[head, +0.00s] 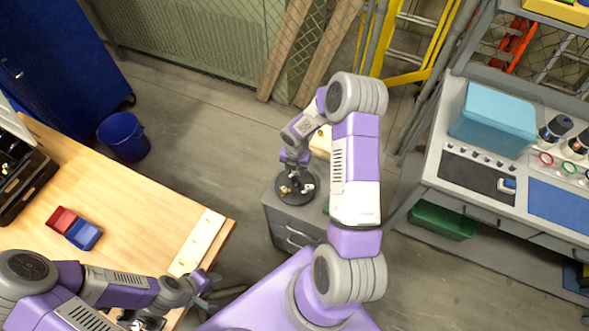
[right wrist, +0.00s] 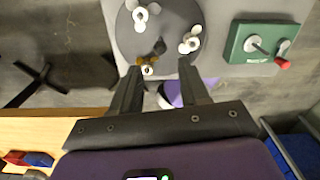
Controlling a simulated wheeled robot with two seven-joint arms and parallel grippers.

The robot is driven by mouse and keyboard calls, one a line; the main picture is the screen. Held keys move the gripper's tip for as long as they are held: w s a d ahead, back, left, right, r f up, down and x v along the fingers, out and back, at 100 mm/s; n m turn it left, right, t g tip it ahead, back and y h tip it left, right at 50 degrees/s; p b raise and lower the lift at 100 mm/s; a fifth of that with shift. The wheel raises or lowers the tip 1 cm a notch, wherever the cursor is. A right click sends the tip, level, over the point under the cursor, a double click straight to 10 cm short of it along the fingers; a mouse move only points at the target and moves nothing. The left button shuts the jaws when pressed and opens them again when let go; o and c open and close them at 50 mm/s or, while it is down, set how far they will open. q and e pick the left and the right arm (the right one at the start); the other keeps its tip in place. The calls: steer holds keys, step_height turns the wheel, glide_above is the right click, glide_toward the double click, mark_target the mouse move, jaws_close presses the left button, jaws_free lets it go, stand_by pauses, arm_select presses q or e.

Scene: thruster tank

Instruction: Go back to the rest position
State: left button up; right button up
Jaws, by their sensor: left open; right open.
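My right gripper (head: 296,176) hangs over a dark round plate (head: 288,198) on a small grey cabinet. In the right wrist view my right gripper (right wrist: 162,80) shows two dark fingers spread apart, with nothing clasped. Several white and brass-coloured fittings (right wrist: 190,40) stand on the dark round plate (right wrist: 165,22). One small brass-coloured fitting (right wrist: 148,68) appears between the fingertips; I cannot tell the height gap. My left gripper (head: 208,283) is near the right front edge of the wooden table, open, with no object seen in it.
The wooden table (head: 135,220) holds a red and a blue bin (head: 83,236). A blue bucket (head: 123,135) stands on the floor. The grey workbench (head: 440,170) at right carries a light-blue box (head: 493,118). A green control box (right wrist: 262,42) sits beside the plate.

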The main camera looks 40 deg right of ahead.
stand_by(0.5)
steer(key=shift+s+a+f, duration=0.1)
steer(key=shift+a+f, duration=0.1)
steer(key=shift+a, duration=0.1)
steer(key=s+a+f+m+y+b, duration=0.2)
steer(key=s+a+f+m+b, duration=0.3)
steer(key=a+m, duration=0.7)
steer(key=s+a+f+m+y+b, duration=0.2)
steer(key=s+a+f+m+b, duration=0.3)
steer(key=s+a+f+m, duration=0.3)
steer(key=s+a+m, duration=0.1)
steer(key=a+m, duration=0.2)
steer(key=m, duration=0.4)
steer(key=shift+s+a+f+m+t+b, duration=0.15)
steer(key=shift+a+f+m+t+b, duration=0.15)
steer(key=shift+a+f+m+b, duration=0.1)
steer(key=shift+d, duration=0.1)
